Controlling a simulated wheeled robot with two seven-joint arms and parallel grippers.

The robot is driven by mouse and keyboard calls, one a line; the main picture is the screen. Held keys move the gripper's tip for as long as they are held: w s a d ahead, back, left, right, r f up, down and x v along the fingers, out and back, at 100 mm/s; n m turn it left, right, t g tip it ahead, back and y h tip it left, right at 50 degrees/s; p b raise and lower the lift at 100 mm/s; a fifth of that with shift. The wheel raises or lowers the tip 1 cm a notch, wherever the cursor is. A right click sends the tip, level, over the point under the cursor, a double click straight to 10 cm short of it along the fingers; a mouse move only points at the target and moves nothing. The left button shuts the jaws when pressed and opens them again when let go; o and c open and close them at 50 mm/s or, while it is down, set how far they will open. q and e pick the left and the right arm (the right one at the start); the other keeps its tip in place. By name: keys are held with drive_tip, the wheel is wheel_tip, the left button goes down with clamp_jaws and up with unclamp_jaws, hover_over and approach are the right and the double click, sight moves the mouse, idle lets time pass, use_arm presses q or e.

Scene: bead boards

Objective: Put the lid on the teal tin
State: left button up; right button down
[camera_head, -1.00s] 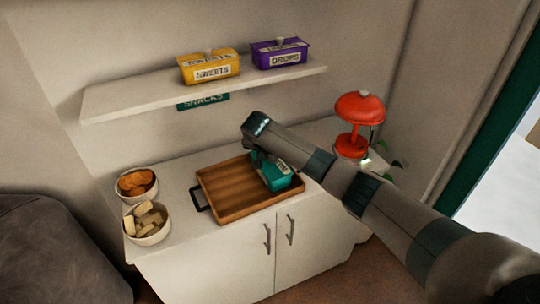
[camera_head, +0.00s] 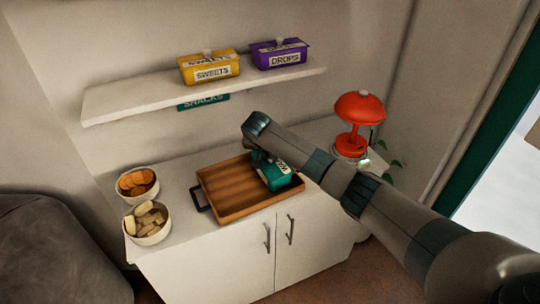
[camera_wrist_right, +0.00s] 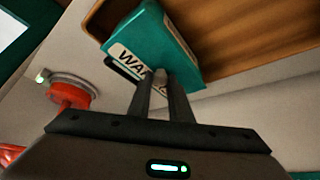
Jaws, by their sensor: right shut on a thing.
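The teal tin (camera_head: 275,184) stands in the right part of a wooden tray on the white cabinet. A pale label shows on it. My right gripper (camera_head: 258,156) is over the tin's back left part. In the right wrist view the fingers (camera_wrist_right: 165,82) are shut on a small grey knob (camera_wrist_right: 160,74) in front of the teal surface (camera_wrist_right: 160,38), whose label begins "WA". The knob looks like that of the lid. I cannot tell where lid and tin part, or whether the lid sits flush. My left gripper is not in view.
The wooden tray (camera_head: 225,187) is clear on its left side. Two bowls, one of orange-brown snacks (camera_head: 137,182) and one of pale pieces (camera_head: 148,219), stand left of it. A red lamp (camera_head: 360,108) stands at right. A yellow tin (camera_head: 209,68) and purple tin (camera_head: 279,54) are on the shelf (camera_head: 130,99).

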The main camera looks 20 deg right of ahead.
drive_tip(key=c, duration=1.1)
unclamp_jaws()
drive_tip(key=shift+r+p, duration=2.75)
drive_tip(key=shift+r, duration=1.25)
